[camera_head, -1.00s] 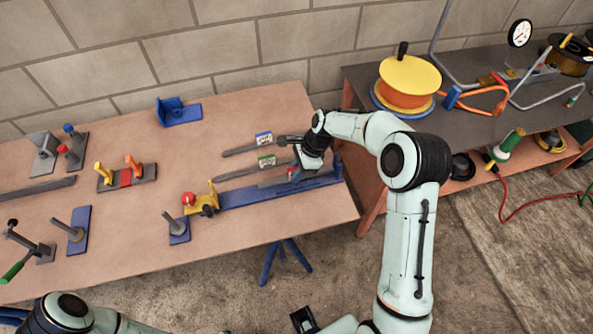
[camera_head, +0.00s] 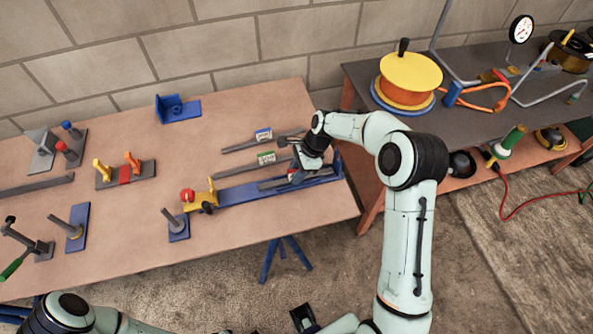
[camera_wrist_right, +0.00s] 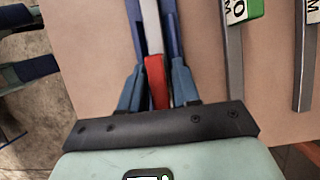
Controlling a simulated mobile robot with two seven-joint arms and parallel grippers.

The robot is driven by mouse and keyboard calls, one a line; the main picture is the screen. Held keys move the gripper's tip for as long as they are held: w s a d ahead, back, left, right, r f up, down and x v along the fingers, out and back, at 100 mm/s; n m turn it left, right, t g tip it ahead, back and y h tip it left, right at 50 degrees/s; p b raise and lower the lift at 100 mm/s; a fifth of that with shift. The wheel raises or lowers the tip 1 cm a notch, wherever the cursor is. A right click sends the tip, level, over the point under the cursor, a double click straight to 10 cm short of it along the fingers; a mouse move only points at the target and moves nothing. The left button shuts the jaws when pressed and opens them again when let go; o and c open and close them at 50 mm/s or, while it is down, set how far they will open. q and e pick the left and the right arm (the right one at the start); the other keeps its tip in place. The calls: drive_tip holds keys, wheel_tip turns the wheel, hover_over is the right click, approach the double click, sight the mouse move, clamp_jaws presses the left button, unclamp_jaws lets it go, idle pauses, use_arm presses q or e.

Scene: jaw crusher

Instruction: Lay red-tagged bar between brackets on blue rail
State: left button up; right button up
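The red-tagged bar (camera_head: 273,185) is grey and lies along the blue rail (camera_head: 238,195), at or just above its surface; I cannot tell if it touches. My right gripper (camera_head: 298,174) is over the rail's right part, with its fingers on both sides of the red tag (camera_wrist_right: 156,82). They look closed on it in the right wrist view (camera_wrist_right: 157,72). A yellow bracket (camera_head: 211,190) stands at the rail's left end and a blue upright bracket (camera_head: 337,162) at its right end. The bar is between them; its right end is hidden by my gripper. My left gripper is not clearly seen.
Two more grey bars lie behind the rail, one with a green-and-white tag (camera_head: 266,158), one with a blue-and-white tag (camera_head: 263,134). A red knob (camera_head: 187,195) is by the yellow bracket. Several fixtures fill the bench's left side. A dark table (camera_head: 470,125) stands at the right.

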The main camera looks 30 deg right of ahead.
drive_tip(key=shift+o, duration=0.9)
drive_tip(key=p+v, duration=0.1)
drive_tip(key=v, duration=1.2)
drive_tip(key=shift+r, duration=0.2)
